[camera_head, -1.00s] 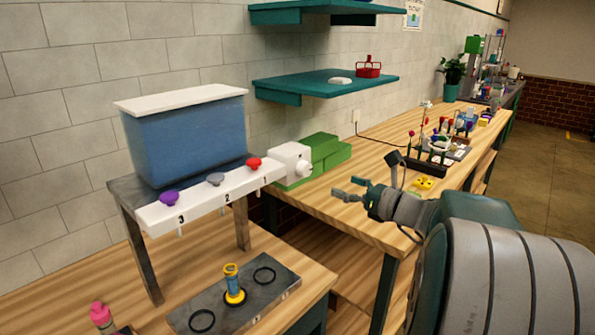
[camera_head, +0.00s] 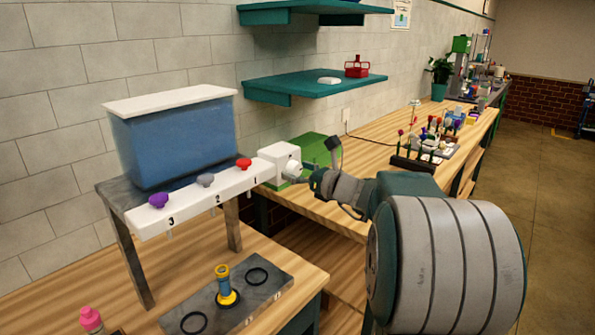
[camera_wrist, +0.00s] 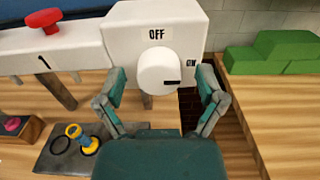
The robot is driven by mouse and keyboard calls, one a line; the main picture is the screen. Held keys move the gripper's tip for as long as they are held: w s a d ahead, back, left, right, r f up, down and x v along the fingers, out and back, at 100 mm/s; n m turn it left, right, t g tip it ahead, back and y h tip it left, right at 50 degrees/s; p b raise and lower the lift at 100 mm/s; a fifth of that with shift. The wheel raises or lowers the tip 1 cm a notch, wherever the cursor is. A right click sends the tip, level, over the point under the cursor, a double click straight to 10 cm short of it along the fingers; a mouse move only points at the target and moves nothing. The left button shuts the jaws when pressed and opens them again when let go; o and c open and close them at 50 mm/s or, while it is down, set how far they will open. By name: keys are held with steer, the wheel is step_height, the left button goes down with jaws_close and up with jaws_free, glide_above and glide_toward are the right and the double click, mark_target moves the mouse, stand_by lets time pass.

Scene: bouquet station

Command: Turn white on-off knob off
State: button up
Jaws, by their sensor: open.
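The white on-off knob (camera_wrist: 157,72) is on the front of a white box (camera_head: 273,158) at the right end of the dispenser rail. In the wrist view, "OFF" is printed above the knob and a partly hidden "ON" label is at its right. The knob's dark mark points right, toward "ON". My gripper (camera_wrist: 160,88) is open, with one finger on each side of the knob's lower part. I cannot tell if the fingers touch it. In the head view, my gripper (camera_head: 300,172) is right at the box front and hides much of the knob.
A blue tank (camera_head: 175,135) stands behind the rail with purple, grey and red (camera_head: 243,163) knobs. Green blocks (camera_wrist: 275,52) sit just right of the box. A yellow-and-blue cylinder (camera_head: 224,280) stands on a grey plate below. Flowers and racks lie farther along the bench.

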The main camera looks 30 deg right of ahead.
steer(key=c, duration=1.2)
steer(key=shift+o, duration=0.2)
steer(key=n, duration=0.4)
steer(key=shift+n, duration=0.3)
steer(key=n, duration=0.4)
steer(key=shift+n, duration=0.3)
steer(key=n, duration=0.4)
steer(key=shift+n, duration=0.3)
steer(key=shift+f+n, duration=0.1)
steer(key=shift+n, duration=2)
